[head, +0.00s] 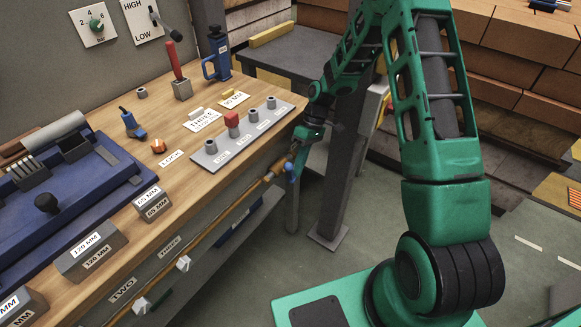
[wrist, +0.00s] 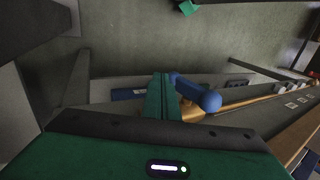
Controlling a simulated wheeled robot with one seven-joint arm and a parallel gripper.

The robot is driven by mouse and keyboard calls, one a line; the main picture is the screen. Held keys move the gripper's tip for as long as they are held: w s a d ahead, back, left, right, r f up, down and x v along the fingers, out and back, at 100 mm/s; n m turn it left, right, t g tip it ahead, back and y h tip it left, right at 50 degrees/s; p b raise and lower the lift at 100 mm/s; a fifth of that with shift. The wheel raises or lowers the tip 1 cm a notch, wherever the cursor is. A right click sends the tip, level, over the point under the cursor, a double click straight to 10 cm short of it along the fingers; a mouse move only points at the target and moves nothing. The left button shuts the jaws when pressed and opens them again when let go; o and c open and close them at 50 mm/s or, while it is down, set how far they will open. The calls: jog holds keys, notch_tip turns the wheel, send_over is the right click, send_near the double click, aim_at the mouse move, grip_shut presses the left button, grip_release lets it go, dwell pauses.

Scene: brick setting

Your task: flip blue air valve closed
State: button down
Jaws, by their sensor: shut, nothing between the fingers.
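The blue air valve (wrist: 211,100) is a blue lever with a round knob, mounted on a brass pipe along the bench front. In the wrist view its lever lies just right of my gripper fingers and the knob points right. In the head view a small blue part of the valve (head: 291,172) shows at the pipe's far end, partly hidden by my gripper (head: 297,153). My gripper (wrist: 163,76) is shut and empty, with its green fingers beside the lever. I cannot tell if they touch it.
The brass pipe (head: 220,212) runs along the front of the wooden bench (head: 130,190), with white fittings nearer me. A grey plate (head: 215,153) with several pegs and a red cube sits at the bench edge. A grey post (head: 340,165) stands right of the valve. Open floor lies below.

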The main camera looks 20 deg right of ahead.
jog(key=shift+s+f, duration=0.1)
jog(key=shift+f, duration=0.35)
jog(key=shift+a+f, duration=0.1)
dwell(1.7)
jog(key=s+a+r, duration=0.6)
jog(key=a+r, duration=0.4)
jog(key=r, duration=0.1)
dwell(0.3)
jog(key=shift+d, duration=0.1)
dwell(0.3)
